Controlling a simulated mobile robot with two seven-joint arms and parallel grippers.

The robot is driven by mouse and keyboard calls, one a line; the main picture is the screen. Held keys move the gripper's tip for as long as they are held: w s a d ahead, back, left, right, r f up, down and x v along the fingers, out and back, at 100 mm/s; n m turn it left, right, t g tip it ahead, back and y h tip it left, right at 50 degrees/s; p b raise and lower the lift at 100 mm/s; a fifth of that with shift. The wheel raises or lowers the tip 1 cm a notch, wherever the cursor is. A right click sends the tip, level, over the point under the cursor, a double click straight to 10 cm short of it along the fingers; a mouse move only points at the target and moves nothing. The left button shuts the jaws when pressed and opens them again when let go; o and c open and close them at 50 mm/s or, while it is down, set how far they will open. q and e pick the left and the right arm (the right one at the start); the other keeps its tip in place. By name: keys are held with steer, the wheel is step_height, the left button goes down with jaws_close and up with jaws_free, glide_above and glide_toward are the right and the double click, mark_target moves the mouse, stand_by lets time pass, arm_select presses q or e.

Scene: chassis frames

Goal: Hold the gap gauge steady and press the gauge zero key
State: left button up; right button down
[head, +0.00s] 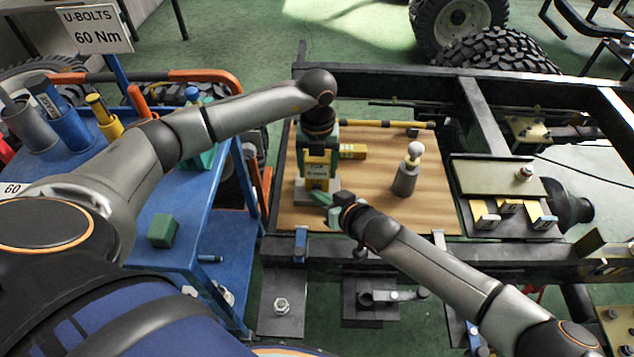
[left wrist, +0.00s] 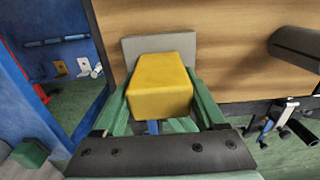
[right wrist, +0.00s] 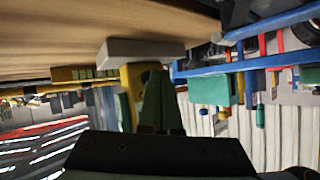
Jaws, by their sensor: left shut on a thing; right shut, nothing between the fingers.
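The yellow gap gauge (head: 317,184) stands upright on a grey block on the wooden board, with a small display facing me. My left gripper (head: 318,170) reaches down from above and is shut on it. In the left wrist view the gauge (left wrist: 160,88) sits between the green fingers, with the grey block (left wrist: 146,47) behind it. My right gripper (head: 322,199) is shut and empty, low in front of the gauge. In the right wrist view its fingertips (right wrist: 158,78) overlap the yellow gauge (right wrist: 128,88); I cannot tell whether they touch. The zero key is not distinguishable.
A grey pin with a white ball top (head: 406,172) stands on the board (head: 440,205) right of the gauge. A yellow block (head: 352,151) and a yellow bar lie behind. A tray with yellow-labelled blocks (head: 508,208) is further right; a blue cart (head: 190,225) stands left.

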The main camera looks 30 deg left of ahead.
steer(key=shift+s+d, duration=0.45)
steer(key=shift+s, duration=0.05)
steer(key=shift+s+d, duration=0.25)
steer(key=shift+s, duration=0.25)
steer(key=shift+s+d, duration=0.25)
steer(key=shift+s, duration=0.2)
steer(key=shift+s+d, duration=0.4)
steer(key=shift+s, duration=0.2)
steer(key=shift+s+d, duration=0.4)
steer(key=shift+s, duration=0.2)
arm_select(q)
steer(key=o, duration=1.5)
